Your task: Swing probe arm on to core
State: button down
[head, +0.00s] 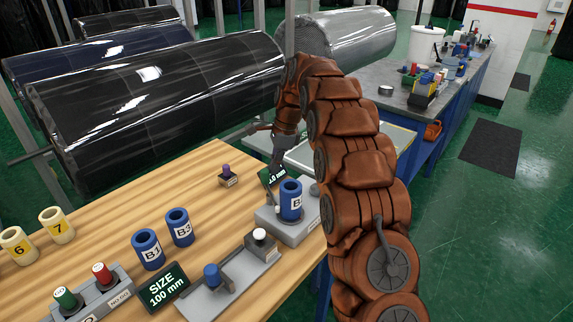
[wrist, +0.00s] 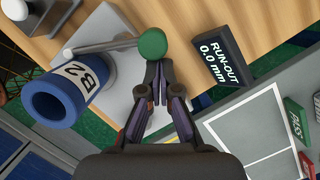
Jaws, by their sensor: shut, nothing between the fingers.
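A blue core (head: 291,199) stands on a grey run-out gauge base (head: 292,226) in the head view. In the wrist view the same core (wrist: 56,103) shows its B2 label and open end. The probe arm (wrist: 105,45) is a thin grey rod with a green ball knob (wrist: 152,43). Its far tip lies close by the core's labelled side; I cannot tell whether they touch. My gripper (wrist: 158,66) is shut and empty, its fingertips right beside the knob. Contact with the knob is unclear. In the head view my gripper (head: 278,165) is behind the core, and the knob is hidden.
A run-out display (wrist: 217,58) reads 0.0 mm beside the gauge. Blue cores B1 (head: 148,250) and B3 (head: 179,228), a size display (head: 166,288) reading 100 mm and a grey fixture (head: 217,290) stand on the wooden bench (head: 120,215). Large wrapped rolls (head: 160,100) lie behind.

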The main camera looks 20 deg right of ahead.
jog(key=shift+a, duration=0.1)
dwell(0.6)
jog(key=p+v, duration=0.6)
jog(key=v, duration=0.4)
dwell(0.3)
